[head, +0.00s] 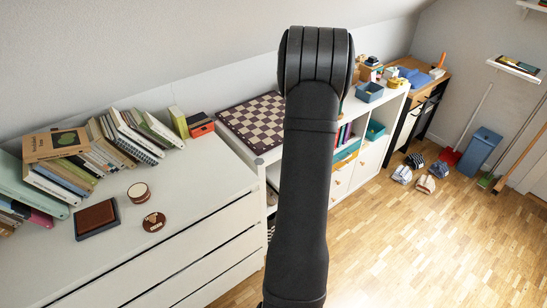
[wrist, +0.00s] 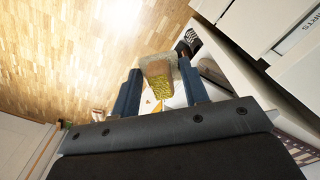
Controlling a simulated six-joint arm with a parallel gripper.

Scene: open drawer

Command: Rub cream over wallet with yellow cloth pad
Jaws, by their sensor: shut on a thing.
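In the head view a brown wallet (head: 97,217) lies on the white dresser top at the left, with a dark edge showing under it. A small round tin (head: 138,190) with a pale top stands to its right. A flat brown disc with a pale mark, seemingly the tin's lid (head: 154,222), lies just in front of the tin. In the wrist view my gripper (wrist: 162,90) is shut on a block with a fuzzy yellow face, apparently the yellow cloth pad (wrist: 166,88). The blue fingers flank it. My gripper is hidden in the head view, with my arm upright right of the dresser.
Books (head: 75,165) fill the dresser's back left. A chessboard (head: 256,119) lies on the white shelf unit behind my arm. The dresser top right of the lid is clear. Shoes (head: 415,172) and a blue bin (head: 480,150) stand on the wooden floor at right.

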